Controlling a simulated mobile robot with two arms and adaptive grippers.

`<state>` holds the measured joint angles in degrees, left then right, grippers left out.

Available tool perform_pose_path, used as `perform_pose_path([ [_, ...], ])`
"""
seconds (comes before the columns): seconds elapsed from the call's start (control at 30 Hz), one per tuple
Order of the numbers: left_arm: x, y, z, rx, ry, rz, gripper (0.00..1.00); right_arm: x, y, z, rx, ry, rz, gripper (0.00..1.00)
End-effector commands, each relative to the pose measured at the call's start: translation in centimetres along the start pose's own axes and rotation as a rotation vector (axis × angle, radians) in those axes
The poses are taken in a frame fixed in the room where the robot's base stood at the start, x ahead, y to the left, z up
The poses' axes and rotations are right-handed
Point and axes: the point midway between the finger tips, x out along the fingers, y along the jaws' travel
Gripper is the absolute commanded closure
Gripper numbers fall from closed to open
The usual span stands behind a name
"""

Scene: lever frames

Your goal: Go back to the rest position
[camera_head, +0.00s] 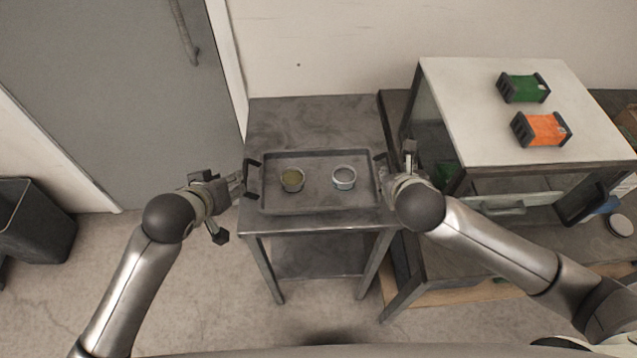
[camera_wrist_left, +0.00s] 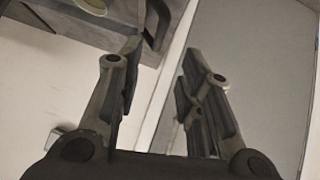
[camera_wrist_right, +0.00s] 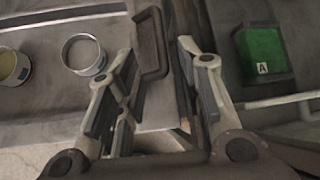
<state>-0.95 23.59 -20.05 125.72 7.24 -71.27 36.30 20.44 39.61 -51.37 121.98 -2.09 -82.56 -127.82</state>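A dark tray (camera_head: 318,205) with a raised handle at each end lies on the small metal table. My left gripper (camera_head: 238,184) is beside the tray's left handle (camera_head: 252,178). In the left wrist view (camera_wrist_left: 162,55) its fingers are apart with nothing between them, and the handle (camera_wrist_left: 157,22) shows just past the tips. My right gripper (camera_head: 402,165) is at the tray's right end. In the right wrist view (camera_wrist_right: 158,55) its fingers are apart, with the right handle (camera_wrist_right: 153,45) in line with the gap. Whether a finger touches it, I cannot tell.
Two small round tins stand in the tray, one olive-topped (camera_head: 292,180) and one grey-topped (camera_head: 344,178). At right, a white-topped cabinet (camera_head: 470,100) carries a green box (camera_head: 523,88) and an orange box (camera_head: 541,129). A black bin (camera_head: 35,225) stands at far left; floor between is clear.

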Motion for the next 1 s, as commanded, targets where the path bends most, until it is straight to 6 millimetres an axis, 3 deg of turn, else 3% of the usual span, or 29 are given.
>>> perform_pose_path([
  [0.2, 0.0, 0.0, 0.0, 0.0, 0.0, 0.0, 0.66, -1.3, 0.0, -0.1, 0.0, 0.001, 0.0, 0.66],
  [0.77, 0.0, 0.0, 0.1, 0.001, -0.002, 0.0, 0.66, -1.4, 0.1, -0.1, 0.009, 0.002, 0.002, 0.66],
  [0.87, -0.2, 0.0, 0.8, 0.007, -0.015, -0.003, 0.66, -1.7, 0.7, -0.7, 0.092, 0.016, 0.018, 0.66],
  [1.0, -0.9, -0.3, 3.1, 0.035, -0.06, -0.015, 0.66, -2.8, 2.5, -2.4, 0.403, 0.072, 0.061, 0.66],
])
